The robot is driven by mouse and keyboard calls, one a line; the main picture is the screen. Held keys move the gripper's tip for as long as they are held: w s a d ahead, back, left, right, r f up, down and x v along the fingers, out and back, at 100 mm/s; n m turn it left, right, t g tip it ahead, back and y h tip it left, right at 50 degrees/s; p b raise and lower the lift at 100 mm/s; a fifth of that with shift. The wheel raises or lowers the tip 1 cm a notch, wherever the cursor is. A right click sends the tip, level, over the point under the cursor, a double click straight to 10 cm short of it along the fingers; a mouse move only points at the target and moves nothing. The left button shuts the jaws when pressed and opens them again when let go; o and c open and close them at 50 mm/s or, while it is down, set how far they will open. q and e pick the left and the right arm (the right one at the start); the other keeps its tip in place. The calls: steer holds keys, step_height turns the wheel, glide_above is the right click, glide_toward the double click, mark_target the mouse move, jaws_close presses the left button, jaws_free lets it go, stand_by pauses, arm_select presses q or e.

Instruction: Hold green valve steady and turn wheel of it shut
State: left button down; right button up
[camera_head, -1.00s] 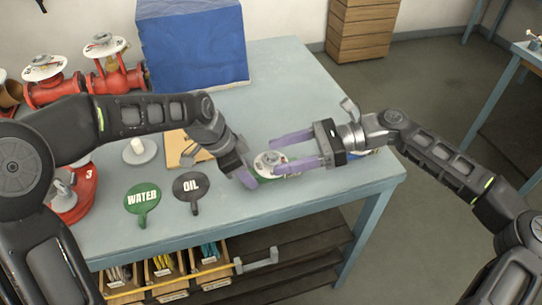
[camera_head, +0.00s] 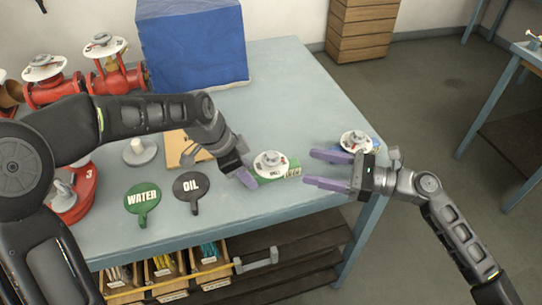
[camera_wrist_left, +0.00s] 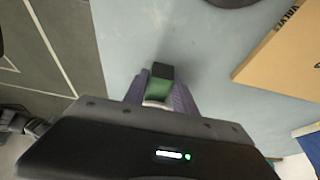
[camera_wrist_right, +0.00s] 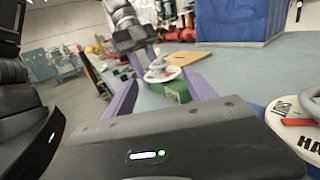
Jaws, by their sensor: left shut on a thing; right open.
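The green valve (camera_head: 291,170) stands on the table near its front edge, with a white round wheel (camera_head: 270,163) on top. My left gripper (camera_head: 246,178) is shut on the left end of the green valve. In the left wrist view the green body (camera_wrist_left: 159,89) sits between its purple fingers (camera_wrist_left: 160,92). My right gripper (camera_head: 318,170) is open and empty, just right of the valve and apart from it. In the right wrist view the green valve (camera_wrist_right: 172,92) and its wheel (camera_wrist_right: 161,75) show beyond the open fingers (camera_wrist_right: 160,92).
A blue valve with a white wheel (camera_head: 356,141) stands close behind my right gripper. WATER (camera_head: 142,198) and OIL (camera_head: 191,186) paddles lie left of the valve. Red valves (camera_head: 118,65) and a blue box (camera_head: 192,45) stand at the back.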

mark_target(271, 155)
steer(key=x, duration=1.1)
steer(key=shift+w+a, duration=0.1)
steer(key=shift+a, duration=0.25)
steer(key=c, duration=1.4)
